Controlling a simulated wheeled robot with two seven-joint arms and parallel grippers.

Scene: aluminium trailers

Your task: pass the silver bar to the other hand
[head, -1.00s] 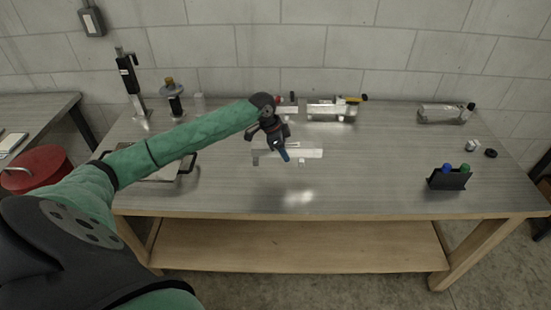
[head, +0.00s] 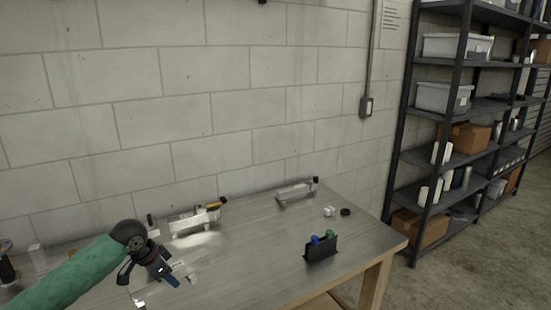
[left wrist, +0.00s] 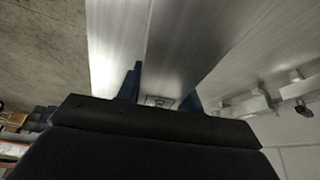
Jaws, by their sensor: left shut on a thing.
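My left gripper (head: 170,279) is low over the left part of the workbench in the head view, with its blue fingertips pointing down. In the left wrist view its blue fingers (left wrist: 163,92) stand on either side of the silver bar (left wrist: 205,40), a broad metallic strip that runs up and away from between them. The gripper is shut on this bar. In the head view the bar is mostly hidden by the gripper and cut off by the lower edge. My right gripper is not in any view.
Aluminium trailers (head: 193,220) (head: 297,192) stand at the back of the workbench (head: 245,258). A black holder (head: 321,250) with blue and green tops stands near the right front. Small white and black pieces (head: 330,211) lie behind it. The middle is clear. Shelves (head: 440,150) stand beyond.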

